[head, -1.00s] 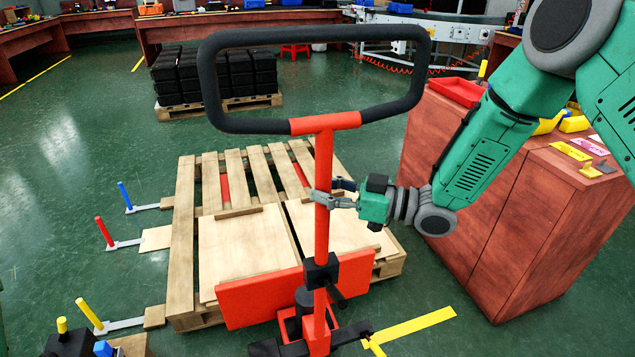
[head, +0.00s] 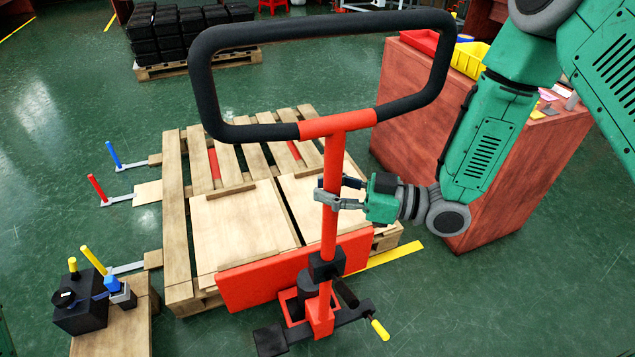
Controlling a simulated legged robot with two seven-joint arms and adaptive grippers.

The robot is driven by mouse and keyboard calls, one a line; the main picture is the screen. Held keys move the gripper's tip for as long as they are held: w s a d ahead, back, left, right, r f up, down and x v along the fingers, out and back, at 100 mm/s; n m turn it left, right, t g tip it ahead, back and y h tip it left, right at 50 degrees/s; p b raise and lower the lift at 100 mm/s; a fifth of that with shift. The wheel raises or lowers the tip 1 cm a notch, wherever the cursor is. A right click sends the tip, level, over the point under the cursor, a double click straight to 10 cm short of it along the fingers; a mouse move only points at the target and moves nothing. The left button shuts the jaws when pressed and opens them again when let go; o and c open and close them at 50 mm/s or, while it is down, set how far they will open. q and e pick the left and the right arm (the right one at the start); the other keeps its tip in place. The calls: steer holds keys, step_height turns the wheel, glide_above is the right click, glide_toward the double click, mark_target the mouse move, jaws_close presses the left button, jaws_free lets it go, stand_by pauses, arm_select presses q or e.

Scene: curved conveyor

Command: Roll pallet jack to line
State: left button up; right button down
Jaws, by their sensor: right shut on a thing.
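The pallet jack (head: 330,205) stands in the middle of the head view, with a red upright shaft, a black loop handle (head: 196,85) on top and a red body plate (head: 250,287) low down. Red strips between the slats show its forks under the wooden pallet (head: 172,215). My right gripper (head: 328,197) comes from the right and is shut around the red shaft below the loop. Flat light boards lie on the near part of the pallet. My left gripper is not in view.
A red-brown cabinet (head: 425,110) with yellow bins stands close on the right. Blue, red and yellow posts (head: 97,190) stand left of the pallet. A wooden block with black devices (head: 85,305) is at lower left. Stacked black crates (head: 185,35) are behind. Green floor is open at left.

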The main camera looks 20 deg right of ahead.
steer(key=shift+s+d, duration=0.3)
steer(key=shift+d, duration=0.2)
steer(key=c, duration=1.3)
jaws_free()
steer(key=shift+c, duration=0.2)
steer(key=shift+o, duration=0.7)
steer(key=shift+d+f, duration=0.1)
steer(key=shift+d, duration=0.35)
steer(key=v, duration=1)
steer(key=shift+s+d, duration=0.15)
steer(key=shift+s, duration=0.35)
steer(key=shift+d, duration=0.15)
steer(key=shift+f, duration=0.1)
